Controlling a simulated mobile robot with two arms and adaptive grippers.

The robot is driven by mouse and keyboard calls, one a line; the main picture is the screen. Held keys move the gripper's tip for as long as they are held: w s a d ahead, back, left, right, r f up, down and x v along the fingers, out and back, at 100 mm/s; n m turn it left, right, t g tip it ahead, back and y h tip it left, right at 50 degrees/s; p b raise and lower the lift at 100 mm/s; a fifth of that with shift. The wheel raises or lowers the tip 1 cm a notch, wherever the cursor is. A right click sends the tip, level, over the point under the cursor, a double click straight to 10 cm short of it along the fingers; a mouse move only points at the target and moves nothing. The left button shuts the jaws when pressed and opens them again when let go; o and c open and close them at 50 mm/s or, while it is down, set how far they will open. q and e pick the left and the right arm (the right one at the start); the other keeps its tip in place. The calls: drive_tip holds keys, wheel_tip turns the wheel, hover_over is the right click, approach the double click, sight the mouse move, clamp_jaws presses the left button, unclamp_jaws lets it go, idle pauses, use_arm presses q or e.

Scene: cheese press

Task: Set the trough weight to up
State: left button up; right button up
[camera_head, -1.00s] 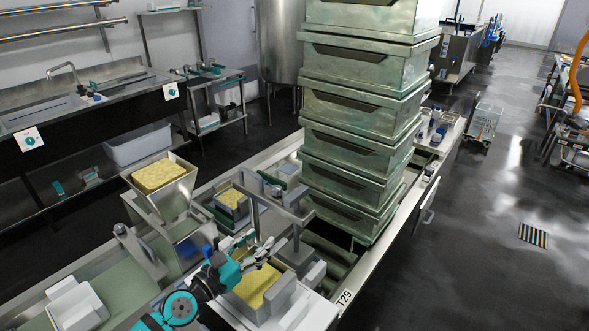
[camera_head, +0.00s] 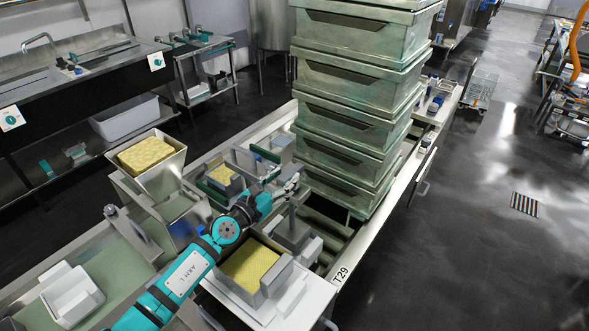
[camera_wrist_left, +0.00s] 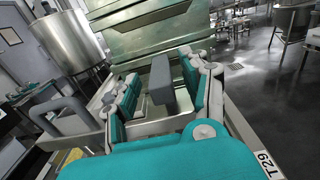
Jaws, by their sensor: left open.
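A trough (camera_head: 272,290) holding yellow cheese (camera_head: 249,264) stands on the bench at the lower middle. Beside it, a grey metal weight block with an upright stem (camera_head: 292,235) stands at its far right edge. My left gripper (camera_head: 288,184) is above the block, around or close to the top of the stem, and its fingers are spread. In the left wrist view the open fingers (camera_wrist_left: 168,90) straddle a dark grey bar (camera_wrist_left: 161,80), with clearance visible beside it. Contact cannot be told. My left forearm hides part of the bench. My right gripper is not in view.
A tall stack of green metal crates (camera_head: 358,105) stands just behind my gripper and close to it. A hopper (camera_head: 158,170) with a yellow block is to the left. A second small trough (camera_head: 222,182) lies behind my arm.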

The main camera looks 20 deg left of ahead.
sight(301, 164)
use_arm(q)
drive_tip(key=x, duration=0.5)
drive_tip(key=shift+w+b, duration=0.1)
drive_tip(key=shift+b, duration=0.3)
clamp_jaws()
